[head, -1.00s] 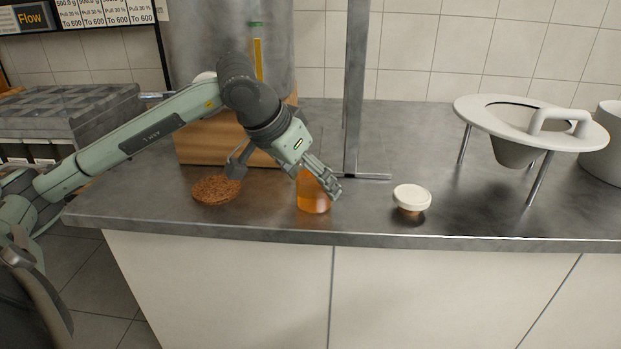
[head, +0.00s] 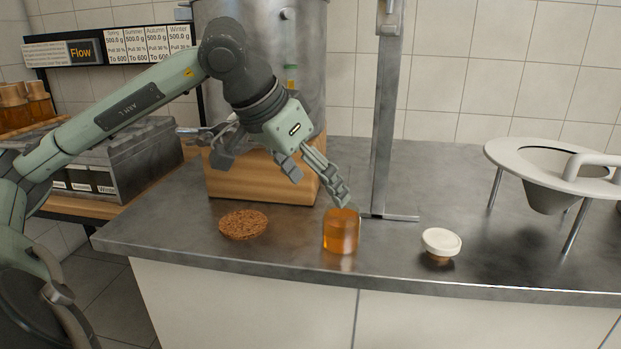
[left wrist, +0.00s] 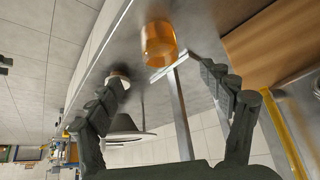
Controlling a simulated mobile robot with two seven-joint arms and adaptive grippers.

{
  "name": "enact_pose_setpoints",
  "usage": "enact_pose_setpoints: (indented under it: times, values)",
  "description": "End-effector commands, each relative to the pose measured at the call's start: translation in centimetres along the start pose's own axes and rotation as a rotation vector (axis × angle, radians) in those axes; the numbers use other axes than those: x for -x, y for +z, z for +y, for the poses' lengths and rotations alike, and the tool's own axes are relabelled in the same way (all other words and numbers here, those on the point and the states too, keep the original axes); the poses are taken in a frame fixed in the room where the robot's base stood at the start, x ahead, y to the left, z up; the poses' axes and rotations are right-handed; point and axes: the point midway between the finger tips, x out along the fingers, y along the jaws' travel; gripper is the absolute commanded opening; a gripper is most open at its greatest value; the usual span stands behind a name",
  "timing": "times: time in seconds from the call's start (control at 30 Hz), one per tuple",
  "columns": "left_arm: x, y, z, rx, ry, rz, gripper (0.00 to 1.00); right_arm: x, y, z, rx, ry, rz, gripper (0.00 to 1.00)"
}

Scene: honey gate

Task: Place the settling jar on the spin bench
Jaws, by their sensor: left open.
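An amber jar (head: 341,232), which looks like the settling jar, stands upright near the front edge of a grey steel counter (head: 290,262). It also shows in the left wrist view (left wrist: 159,45), out beyond the spread fingers. My left gripper (head: 318,185) is open and empty, above and a little left of the jar in the head view. One finger overlaps the jar's top edge in the picture; I cannot tell whether it touches. I cannot tell which surface is the spin bench. My right gripper is not in view.
A round brown cork mat (head: 243,224) lies left of the jar. A small white-lidded jar (head: 441,242) stands to its right. A metal post (head: 386,120) rises behind. A white ring stand with a funnel (head: 550,165) is at right. A wooden block (head: 262,180) supports a steel tank.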

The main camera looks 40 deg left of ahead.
Motion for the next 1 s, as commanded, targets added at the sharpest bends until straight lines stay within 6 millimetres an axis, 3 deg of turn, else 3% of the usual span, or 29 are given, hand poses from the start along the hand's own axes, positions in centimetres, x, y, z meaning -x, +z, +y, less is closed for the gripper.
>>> enact_pose_setpoints:
  times: [0.17,0.33,0.37,0.47,0.57,0.6,0.7,0.77,0.83,0.87,0.93,1.0]
  values:
    - [1.4,0.0,0.0,0.0,-0.001,0.001,0.8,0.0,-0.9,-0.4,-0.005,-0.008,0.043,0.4]
    - [1.3,0.1,0.6,0.014,0.024,-0.003,0.8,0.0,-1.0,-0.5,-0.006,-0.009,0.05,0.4]
    - [0.9,0.2,1.2,0.029,0.049,-0.006,0.8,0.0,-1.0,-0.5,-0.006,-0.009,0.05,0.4]
    - [-1.1,1.1,5.4,0.147,0.224,-0.041,0.8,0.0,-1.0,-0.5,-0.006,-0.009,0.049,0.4]
    - [-2.6,2.6,13.5,0.426,0.559,-0.156,0.8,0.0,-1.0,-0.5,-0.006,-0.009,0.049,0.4]
    - [-2.4,3.1,17.5,0.6,0.733,-0.25,0.8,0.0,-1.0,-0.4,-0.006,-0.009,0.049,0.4]
    - [1.2,2.4,25.4,1.182,1.182,-0.655,0.8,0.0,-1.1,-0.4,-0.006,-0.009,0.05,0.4]
    - [3.5,0.6,26.9,1.548,1.39,-0.982,0.8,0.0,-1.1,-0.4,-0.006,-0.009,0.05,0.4]
    - [4.4,-1.9,26.1,1.966,1.561,-1.451,0.8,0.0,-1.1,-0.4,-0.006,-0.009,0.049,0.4]
    - [4.0,-2.9,25.1,-2.112,-1.588,1.666,0.8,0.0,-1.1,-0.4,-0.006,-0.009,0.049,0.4]
    - [1.2,-4.0,22.3,-1.668,-1.1,1.554,0.8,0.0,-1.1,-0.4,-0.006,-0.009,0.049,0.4]
    - [-3.4,-3.0,19.9,-1.233,-0.702,1.395,0.8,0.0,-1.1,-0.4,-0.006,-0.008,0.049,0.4]
